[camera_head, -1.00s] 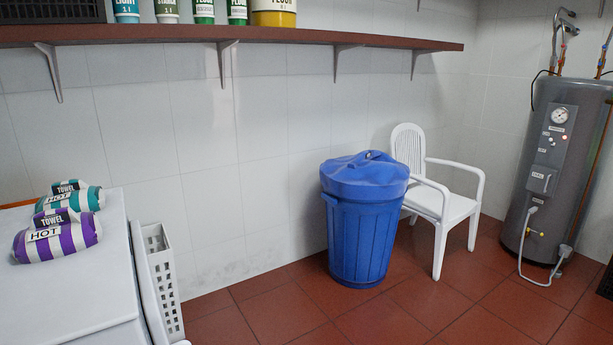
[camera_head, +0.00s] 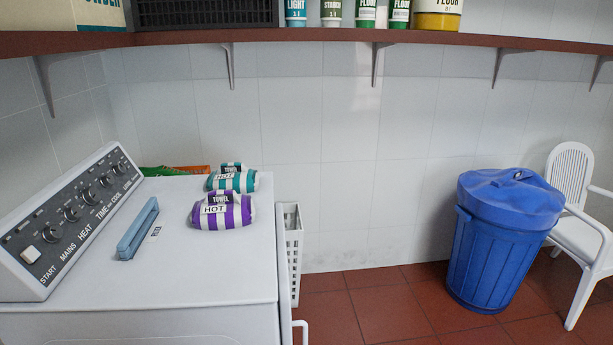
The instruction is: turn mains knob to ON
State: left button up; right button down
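The mains knob (camera_head: 52,234) is a small dark round knob on the sloped grey control panel (camera_head: 84,184) of a white machine (camera_head: 195,262) at the left. It sits just beyond a white start button (camera_head: 30,254), above the word MAINS on the panel's front edge. Several similar knobs run along the panel behind it. Which way the mains knob points is too small to tell. Neither of my grippers is in view.
A blue handle (camera_head: 138,229) lies on the machine top. Purple-striped (camera_head: 222,211) and teal-striped (camera_head: 233,180) towel rolls lie farther back. A white basket (camera_head: 293,254), blue bin (camera_head: 503,245) and white chair (camera_head: 575,215) stand to the right. A brown shelf (camera_head: 330,37) runs above.

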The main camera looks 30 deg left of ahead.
aim_at(51, 234)
jog(key=u, duration=2.05)
